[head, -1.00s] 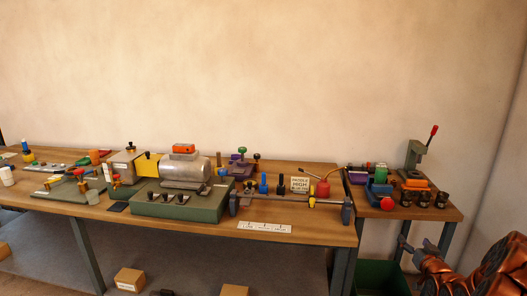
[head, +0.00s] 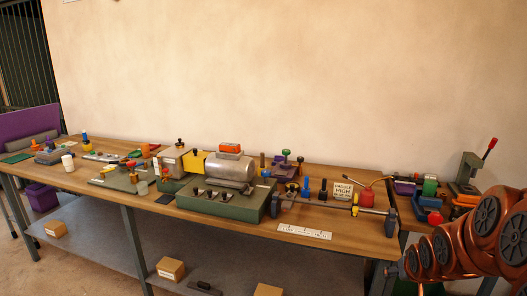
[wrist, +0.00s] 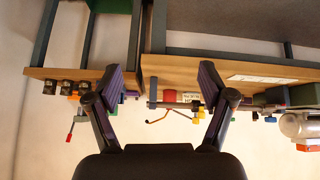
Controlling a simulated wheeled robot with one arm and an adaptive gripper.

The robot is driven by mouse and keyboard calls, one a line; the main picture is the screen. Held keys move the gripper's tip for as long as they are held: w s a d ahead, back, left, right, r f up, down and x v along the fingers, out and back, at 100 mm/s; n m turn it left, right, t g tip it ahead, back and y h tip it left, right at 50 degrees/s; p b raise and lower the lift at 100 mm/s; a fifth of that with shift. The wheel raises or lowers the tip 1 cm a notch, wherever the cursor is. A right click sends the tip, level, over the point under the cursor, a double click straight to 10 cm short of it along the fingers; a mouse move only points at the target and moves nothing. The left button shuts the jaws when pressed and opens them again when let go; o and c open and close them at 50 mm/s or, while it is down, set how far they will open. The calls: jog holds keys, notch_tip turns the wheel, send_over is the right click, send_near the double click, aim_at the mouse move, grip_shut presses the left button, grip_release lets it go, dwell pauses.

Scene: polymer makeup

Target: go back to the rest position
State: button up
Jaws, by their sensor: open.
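My gripper shows in the wrist view (wrist: 155,90) with its two fingers spread wide apart. Nothing is between the fingertips, and the benches appear upside down behind them. In the head view my orange-brown arm (head: 470,240) fills the lower right, in front of the small right-hand bench. The gripper itself is hard to make out there. The long wooden workbench (head: 330,251) carries a green-based machine with a silver cylinder (head: 230,168), standing left of my arm.
A red oil can (head: 367,197), a sign card (head: 343,190) and a white scale strip (head: 304,231) are on the long bench. A lever press (head: 468,172) stands at the right. Cardboard boxes (head: 171,268) lie on the lower shelf. The wall above is bare.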

jog(key=s+a+r+g, duration=0.2)
jog(key=s+a, duration=0.5)
jog(key=s, duration=0.4)
jog(key=s+a+r+n+g+y, duration=0.1)
jog(key=s+a+g, duration=0.3)
jog(key=s+a, duration=0.3)
jog(key=s+a+r+n+g+y+p, duration=0.1)
jog(key=s+a, duration=0.6)
jog(key=s, duration=0.8)
jog(key=shift+s+r+g, duration=0.35)
jog(key=shift+r+g, duration=0.5)
jog(key=shift+g, duration=0.05)
